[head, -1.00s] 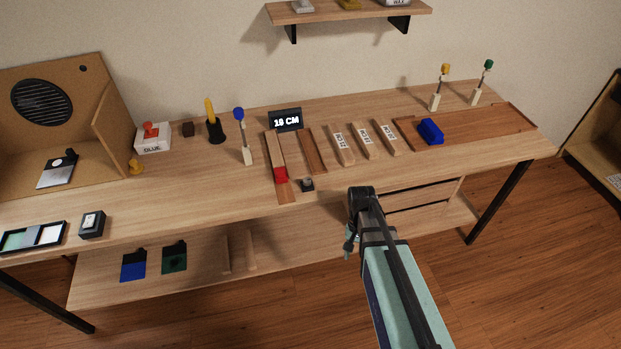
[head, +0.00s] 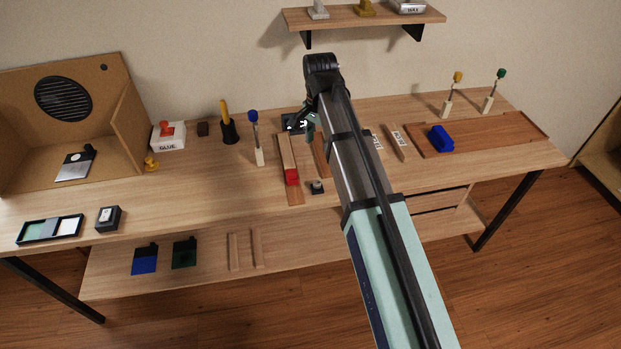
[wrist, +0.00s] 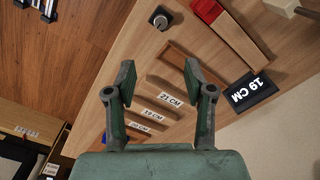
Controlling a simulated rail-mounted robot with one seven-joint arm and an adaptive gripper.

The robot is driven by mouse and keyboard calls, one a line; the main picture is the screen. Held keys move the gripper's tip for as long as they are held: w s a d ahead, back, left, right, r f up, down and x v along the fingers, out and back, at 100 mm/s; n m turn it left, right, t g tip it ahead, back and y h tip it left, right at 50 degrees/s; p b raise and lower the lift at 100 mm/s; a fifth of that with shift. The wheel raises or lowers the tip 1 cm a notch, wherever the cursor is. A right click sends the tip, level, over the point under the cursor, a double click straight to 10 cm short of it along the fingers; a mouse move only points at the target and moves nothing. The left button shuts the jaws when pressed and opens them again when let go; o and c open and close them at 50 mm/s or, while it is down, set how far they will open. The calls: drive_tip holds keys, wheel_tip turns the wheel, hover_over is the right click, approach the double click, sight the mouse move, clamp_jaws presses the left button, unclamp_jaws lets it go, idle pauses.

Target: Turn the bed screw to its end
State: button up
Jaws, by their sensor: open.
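The knob (head: 317,187) also shows at the top of the wrist view (wrist: 160,17), apart from my fingers. My gripper (wrist: 158,72) is open and empty above the bench, with labelled wooden strips (wrist: 172,99) below it. In the head view my gripper (head: 306,124) is over the back of the bench, in front of the black display.
A blue block (head: 440,139) sits on a brown board at right. A blue-topped stick (head: 254,135), a black holder (head: 229,130) and a glue box (head: 168,137) stand left of the bed. A wall shelf (head: 365,17) hangs above.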

sight(317, 183)
wheel_tip(317, 183, down, 17)
drive_tip(key=p, duration=0.4)
drive_tip(key=shift+f, duration=0.1)
idle(0.4)
clamp_jaws()
